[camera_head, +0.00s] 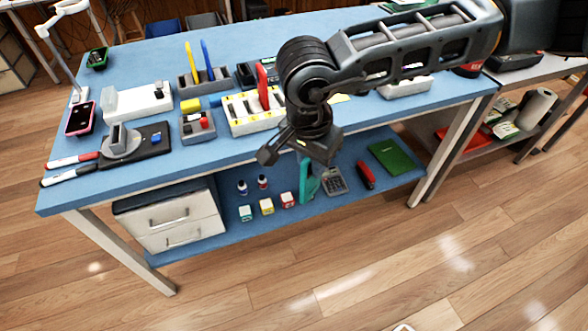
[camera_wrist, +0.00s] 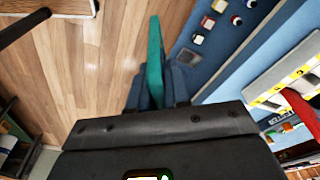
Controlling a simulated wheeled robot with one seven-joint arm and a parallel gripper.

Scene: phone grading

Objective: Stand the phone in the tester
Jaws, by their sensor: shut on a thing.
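My gripper (camera_head: 305,165) is shut on a thin teal slab, which looks like the phone (camera_head: 306,187). It hangs below the hand, in front of the bench's front edge and above the floor. In the wrist view the teal phone (camera_wrist: 154,55) stands edge-on between the fingers (camera_wrist: 158,92). A white slotted block with yellow marks (camera_head: 240,121) is on the blue bench, behind and left of my gripper, with a red slab (camera_head: 263,88) standing in it. A grey stand on a black plate (camera_head: 152,146) is farther left. I cannot tell which one is the tester.
The lower shelf (camera_head: 225,230) carries small boxes, a calculator (camera_head: 333,181) and a green book (camera_head: 390,157). The floor in front is clear.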

